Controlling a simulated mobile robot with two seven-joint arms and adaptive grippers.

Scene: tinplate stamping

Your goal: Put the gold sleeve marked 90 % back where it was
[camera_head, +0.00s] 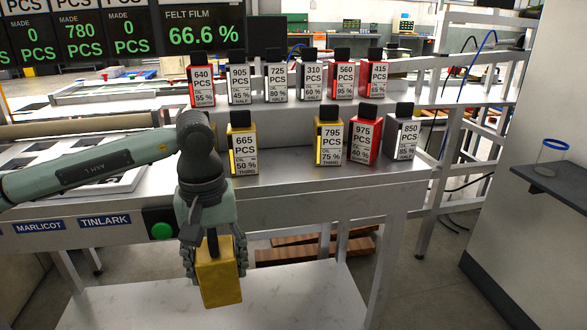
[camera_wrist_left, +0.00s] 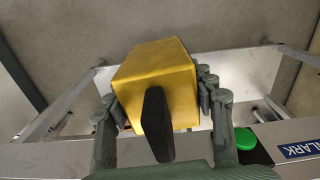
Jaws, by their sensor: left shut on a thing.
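My left gripper (camera_head: 214,258) is shut on a gold sleeve (camera_head: 219,284), with its fingers on two opposite sides. It holds the sleeve in front of the bench's front edge, above a lower shelf. In the left wrist view the gold sleeve (camera_wrist_left: 160,75) shows between the fingers, with its black cap (camera_wrist_left: 157,125) towards the palm. No marking shows on its visible faces, so I cannot read its percentage. A gold sleeve marked 50 % (camera_head: 243,152) and a gold sleeve marked 75 % (camera_head: 328,146) stand upright in the front row, with bare bench between them. My right gripper is out of view.
A green button (camera_head: 162,231) is on the bench front. My arm hides the bench left of 50 %.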

